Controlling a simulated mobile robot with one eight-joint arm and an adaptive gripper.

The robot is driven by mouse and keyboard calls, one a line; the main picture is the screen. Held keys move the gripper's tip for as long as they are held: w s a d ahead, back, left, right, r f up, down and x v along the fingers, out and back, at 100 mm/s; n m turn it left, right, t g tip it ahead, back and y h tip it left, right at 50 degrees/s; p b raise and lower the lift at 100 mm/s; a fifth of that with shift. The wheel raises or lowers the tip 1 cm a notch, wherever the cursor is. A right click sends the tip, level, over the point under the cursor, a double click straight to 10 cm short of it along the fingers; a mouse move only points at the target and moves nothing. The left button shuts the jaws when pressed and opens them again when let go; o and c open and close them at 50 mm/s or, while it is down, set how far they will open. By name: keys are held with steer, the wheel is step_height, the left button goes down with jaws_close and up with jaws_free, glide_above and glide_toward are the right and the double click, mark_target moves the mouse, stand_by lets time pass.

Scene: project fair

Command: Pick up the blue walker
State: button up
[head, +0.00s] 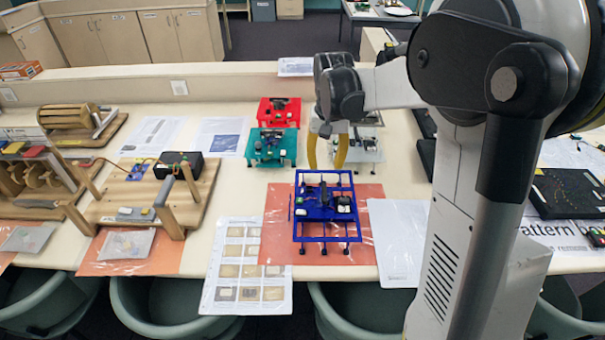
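The blue walker (325,211) is an open blue frame with several thin legs and dark parts on top. It stands upright on an orange sheet (280,198) near the table's front edge. My gripper (341,165) has yellow fingers pointing down. In the picture it is just above and behind the walker's far edge, with a gap between the two curved fingers. I see nothing held between them. I cannot tell the exact height of the fingertips over the walker.
A red walker (279,112), a green walker (271,147) and a white walker (363,146) stand behind. A wooden device (150,200) is at left. A photo sheet (245,265) and white paper (400,240) flank the orange sheet. Green chairs (365,308) line the front edge.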

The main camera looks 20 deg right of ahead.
mark_target(324, 190)
steer(key=f, duration=0.4)
steer(key=f+b, duration=0.1)
steer(key=f, duration=0.1)
steer(key=shift+w+d+f, duration=0.2)
steer(key=shift+d+f, duration=0.1)
steer(key=shift+f, duration=0.05)
steer(key=f, duration=0.1)
steer(key=f+b, duration=0.1)
steer(key=f, duration=0.3)
steer(key=shift+w+b, duration=0.25)
steer(key=shift+b, duration=0.15)
jaws_close()
